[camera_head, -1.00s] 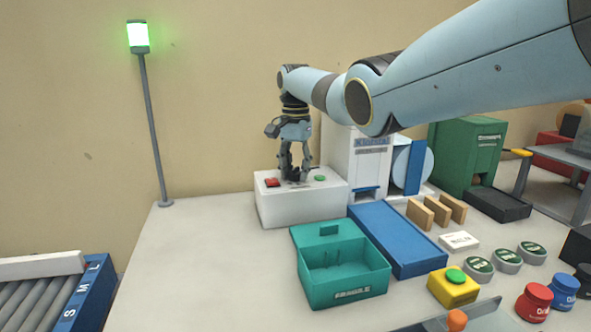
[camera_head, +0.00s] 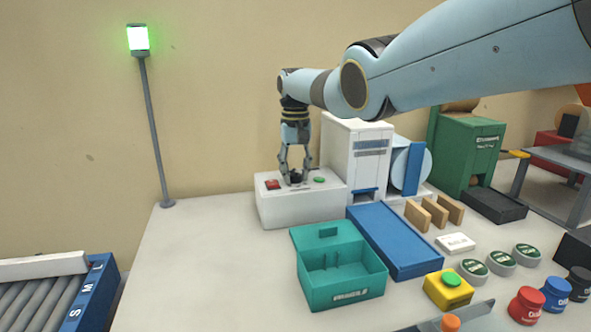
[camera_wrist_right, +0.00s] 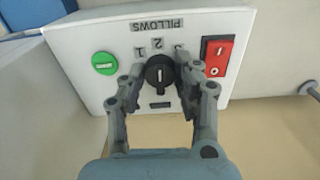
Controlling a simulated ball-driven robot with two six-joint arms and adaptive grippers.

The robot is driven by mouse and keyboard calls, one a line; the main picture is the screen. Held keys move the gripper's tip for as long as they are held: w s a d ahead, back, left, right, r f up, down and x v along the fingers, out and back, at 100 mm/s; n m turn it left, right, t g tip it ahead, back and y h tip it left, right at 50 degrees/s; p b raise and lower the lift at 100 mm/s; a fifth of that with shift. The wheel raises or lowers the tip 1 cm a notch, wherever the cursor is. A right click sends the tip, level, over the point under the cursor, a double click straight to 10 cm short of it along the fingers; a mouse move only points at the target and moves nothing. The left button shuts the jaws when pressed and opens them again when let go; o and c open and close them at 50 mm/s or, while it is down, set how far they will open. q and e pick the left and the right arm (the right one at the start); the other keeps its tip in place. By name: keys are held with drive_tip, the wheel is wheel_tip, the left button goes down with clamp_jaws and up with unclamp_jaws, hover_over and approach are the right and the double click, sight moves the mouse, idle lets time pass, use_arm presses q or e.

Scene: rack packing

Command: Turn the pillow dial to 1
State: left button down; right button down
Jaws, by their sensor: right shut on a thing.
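The pillow dial (camera_wrist_right: 160,74) is a black round knob with a white mark, on the white control box (camera_head: 302,207). The numbers 1, 2 and 3 are printed around it under the PILLOWS label. In the right wrist view the white mark runs roughly in line with the 2. My right gripper (camera_head: 294,178) points down at the box, and in the wrist view (camera_wrist_right: 160,80) its fingers lie on either side of the dial, shut on it. My left gripper is not in view.
A red rocker switch (camera_wrist_right: 217,56) and a green button (camera_wrist_right: 104,63) flank the dial on the same box. A white machine (camera_head: 352,160) stands close to its right.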

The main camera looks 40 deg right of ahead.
sight(295, 170)
drive_tip(key=n, duration=0.4)
drive_tip(key=shift+n, duration=0.3)
drive_tip(key=n, duration=0.4)
drive_tip(key=shift+n, duration=0.3)
drive_tip(key=c, duration=0.9)
unclamp_jaws()
drive_tip(key=shift+c, duration=0.2)
drive_tip(key=shift+r, duration=0.1)
wheel_tip(295, 170, up, 12)
